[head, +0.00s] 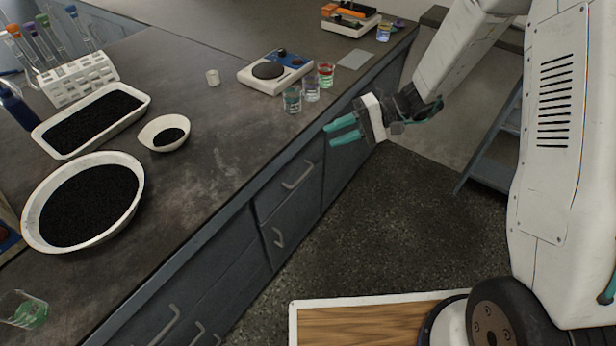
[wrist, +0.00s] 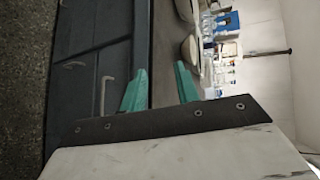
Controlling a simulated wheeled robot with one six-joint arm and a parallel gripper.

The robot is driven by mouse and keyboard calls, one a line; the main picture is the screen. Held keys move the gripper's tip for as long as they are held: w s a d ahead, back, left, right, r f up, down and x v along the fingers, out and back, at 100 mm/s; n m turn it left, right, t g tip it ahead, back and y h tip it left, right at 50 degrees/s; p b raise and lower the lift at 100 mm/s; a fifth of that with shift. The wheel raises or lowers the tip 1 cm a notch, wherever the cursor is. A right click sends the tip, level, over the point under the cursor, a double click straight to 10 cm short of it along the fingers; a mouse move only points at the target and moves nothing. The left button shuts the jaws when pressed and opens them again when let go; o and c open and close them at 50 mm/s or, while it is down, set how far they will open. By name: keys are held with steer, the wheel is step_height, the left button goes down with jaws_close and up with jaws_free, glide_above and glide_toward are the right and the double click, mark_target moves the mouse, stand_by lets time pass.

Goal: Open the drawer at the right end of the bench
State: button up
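The bench (head: 215,160) runs from the lower left to the upper right in the head view. Its dark front has a shut upper drawer (head: 275,190) with a grey bar handle (head: 298,176), and a lower front with a second handle (head: 279,237). Further right is a front panel (head: 338,172), partly hidden by my gripper; I see no handle on it. My gripper (head: 329,135) is open and empty, in front of the bench edge near its right part. In the wrist view, its teal fingers (wrist: 162,67) stand apart, with a handle (wrist: 105,96) left of them, not touched.
On the bench stand a balance (head: 275,71), small beakers (head: 311,90), a large bowl (head: 82,200), a white tray (head: 92,120) and a tube rack (head: 76,80). Grey steps (head: 497,150) stand to the right.

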steer(key=w+f+m+t+y, duration=0.1)
steer(key=w+f+m+t, duration=0.15)
steer(key=f, duration=0.95)
steer(key=w+f+m+t+y, duration=0.1)
steer(key=w+f+m+t, duration=0.2)
steer(key=f, duration=0.9)
steer(key=w+a+f+n+t, duration=0.1)
steer(key=a, duration=0.6)
steer(key=shift+w, duration=0.35)
jaws_close()
